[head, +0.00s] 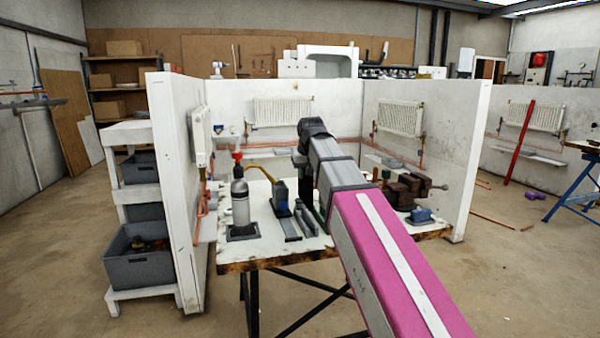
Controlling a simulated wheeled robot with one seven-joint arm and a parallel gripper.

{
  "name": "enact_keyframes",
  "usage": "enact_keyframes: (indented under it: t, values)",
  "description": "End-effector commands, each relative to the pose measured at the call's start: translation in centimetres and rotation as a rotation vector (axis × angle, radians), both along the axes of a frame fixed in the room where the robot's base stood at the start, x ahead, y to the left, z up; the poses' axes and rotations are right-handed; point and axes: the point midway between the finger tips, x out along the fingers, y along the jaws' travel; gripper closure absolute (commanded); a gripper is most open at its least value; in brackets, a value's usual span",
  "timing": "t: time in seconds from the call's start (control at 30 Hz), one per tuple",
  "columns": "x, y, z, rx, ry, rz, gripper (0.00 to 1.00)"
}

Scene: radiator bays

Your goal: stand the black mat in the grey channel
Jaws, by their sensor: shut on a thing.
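My gripper (304,170) points down over the white workbench, behind my arm's wrist, and is partly hidden. It is shut on a dark upright slab, which looks like the black mat (309,192). The mat's lower edge is hard to make out, so I cannot tell whether it touches anything. The grey channel (286,227) looks like the long low grey piece lying on the bench just left of the mat. Similar grey pieces lie close by, partly merged with it from here.
A grey bottle (240,204) with a red top stands on a dark base at the bench's left. A blue and black tool (281,196) stands beside the channel. A brown vise (408,190) is at the right. White partition walls (172,180) enclose the bench.

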Motion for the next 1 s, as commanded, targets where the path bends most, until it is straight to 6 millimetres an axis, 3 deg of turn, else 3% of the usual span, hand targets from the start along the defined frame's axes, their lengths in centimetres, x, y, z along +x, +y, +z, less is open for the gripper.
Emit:
enact_keyframes:
  t: [0.5, 1.0]
  values:
    - [-0.1, 0.0, -4.4, 0.0, 0.0, 0.0, 1.0]
    - [-0.1, 0.0, -4.9, 0.0, 0.0, 0.0, 1.0]
